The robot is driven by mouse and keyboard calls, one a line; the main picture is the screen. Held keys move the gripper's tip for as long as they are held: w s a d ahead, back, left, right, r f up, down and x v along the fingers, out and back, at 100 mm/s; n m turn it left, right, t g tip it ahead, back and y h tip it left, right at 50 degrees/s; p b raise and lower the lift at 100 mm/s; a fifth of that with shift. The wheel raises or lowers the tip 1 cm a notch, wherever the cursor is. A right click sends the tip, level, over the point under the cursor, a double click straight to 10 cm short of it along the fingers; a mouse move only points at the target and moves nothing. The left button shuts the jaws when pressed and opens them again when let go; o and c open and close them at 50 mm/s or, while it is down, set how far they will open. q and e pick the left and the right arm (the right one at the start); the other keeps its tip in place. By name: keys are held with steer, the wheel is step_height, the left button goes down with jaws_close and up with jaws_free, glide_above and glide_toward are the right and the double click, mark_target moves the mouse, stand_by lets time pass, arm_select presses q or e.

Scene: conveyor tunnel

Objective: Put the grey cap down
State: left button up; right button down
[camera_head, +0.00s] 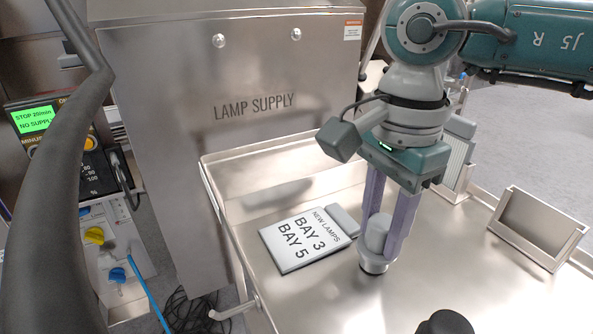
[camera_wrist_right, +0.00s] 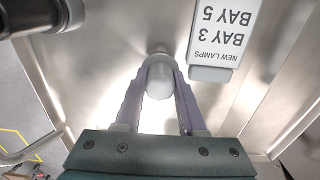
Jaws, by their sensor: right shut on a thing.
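The grey cap (camera_head: 377,234) is a pale rounded cylinder with a wider metallic lower end. My right gripper (camera_head: 378,246) points down and is shut on it, one purple finger on each side. The cap is upright over the metal tray (camera_head: 325,295), its lower end at or very near the surface; I cannot tell whether it touches. In the right wrist view the cap (camera_wrist_right: 160,78) sits between the fingertips of the right gripper (camera_wrist_right: 159,85). My left gripper is not in view.
A sign reading NEW LAMPS, BAY 3, BAY 5 (camera_head: 300,240) lies left of the cap. A metal holder (camera_head: 538,228) stands at the right. A dark round object (camera_head: 445,323) is at the front. The LAMP SUPPLY cabinet (camera_head: 240,150) stands behind. The tray between them is clear.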

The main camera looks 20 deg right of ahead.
mark_target(385, 221)
steer(key=shift+f, duration=0.25)
steer(key=c, duration=0.5)
jaws_free()
steer(key=shift+r, duration=0.1)
step_height(385, 221, up, 12)
steer(key=p, duration=0.1)
steer(key=shift+r, duration=0.2)
